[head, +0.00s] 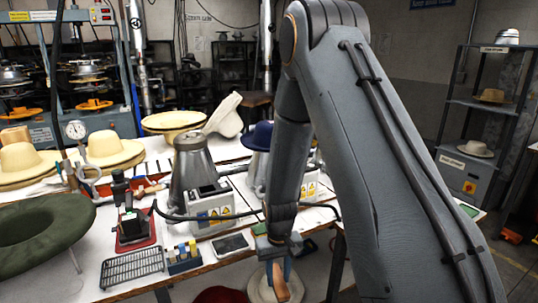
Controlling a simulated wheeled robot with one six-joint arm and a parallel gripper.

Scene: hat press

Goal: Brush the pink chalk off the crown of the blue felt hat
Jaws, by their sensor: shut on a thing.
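The blue felt hat (258,136) sits near the far side of the bench, at the centre of the view. My arm hides its right part. I cannot make out any pink chalk on the part of the crown that shows. My gripper (275,262) hangs low at the bench's front edge, well nearer than the hat and apart from it. It is shut on a wooden-coloured thing (281,284), perhaps a brush, which points downward. Its bristles cannot be made out.
A green hat (40,232) is at the front left. Cream hats (110,148) stand behind it. A black rack (132,268) and small bottles (183,257) lie along the front edge.

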